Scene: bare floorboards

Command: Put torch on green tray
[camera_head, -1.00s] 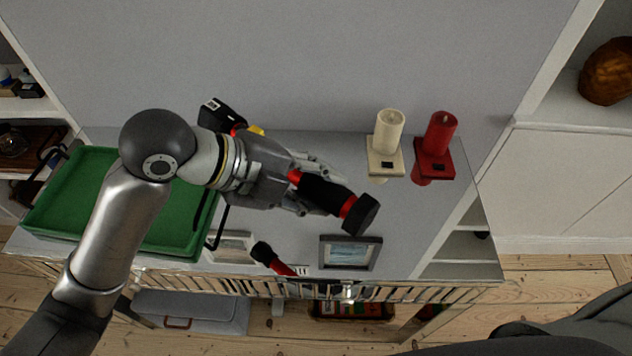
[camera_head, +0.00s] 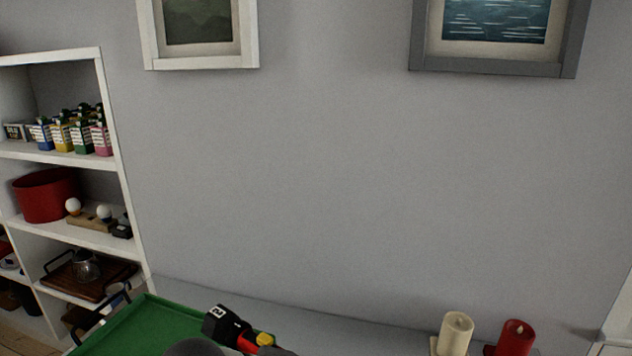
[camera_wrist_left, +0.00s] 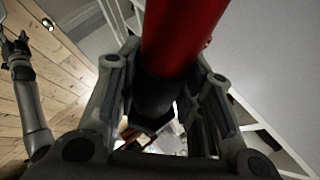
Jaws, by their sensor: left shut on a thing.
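The torch (camera_wrist_left: 182,35), a red tube with a black end, lies between the fingers of my left gripper (camera_wrist_left: 163,103) in the left wrist view. The gripper is shut on it. The green tray (camera_head: 140,325) shows in part at the bottom left of the head view, with a dark handle.
A cream candle (camera_head: 457,335) and a red candle (camera_head: 516,338) stand further right. A white shelf (camera_head: 125,190) is at the left. The wall behind has two framed pictures.

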